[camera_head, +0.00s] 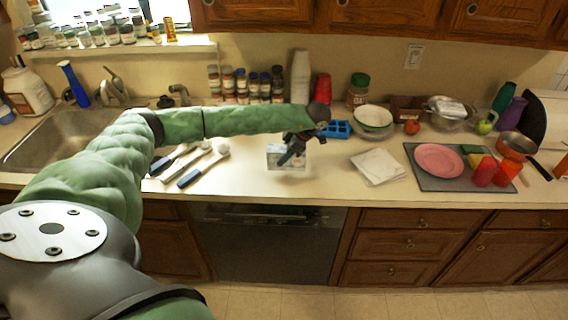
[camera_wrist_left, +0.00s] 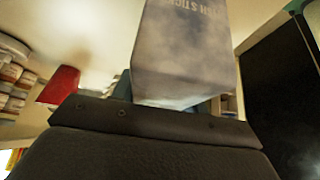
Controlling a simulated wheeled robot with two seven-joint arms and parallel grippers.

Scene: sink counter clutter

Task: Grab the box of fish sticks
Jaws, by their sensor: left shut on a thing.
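The fish sticks box (camera_head: 272,158) is a small pale blue-white box near the front edge of the counter, in the middle of the head view. My left gripper (camera_head: 292,155) reaches over it from above and is shut on it, covering part of its front. In the left wrist view the box (camera_wrist_left: 185,55) is large and close, with "STICKS" lettering partly readable at the top, just beyond the dark gripper body. The fingertips cannot be made out there. I cannot tell whether the box touches the counter. My right gripper is not in view.
Utensils with dark handles (camera_head: 195,172) lie left of the box. White napkins (camera_head: 378,167) lie to the right, and a blue tray (camera_head: 336,129) is behind. A grey mat (camera_head: 430,183) with a pink plate (camera_head: 438,160) and red cups is farther right. The sink (camera_head: 60,140) is at left.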

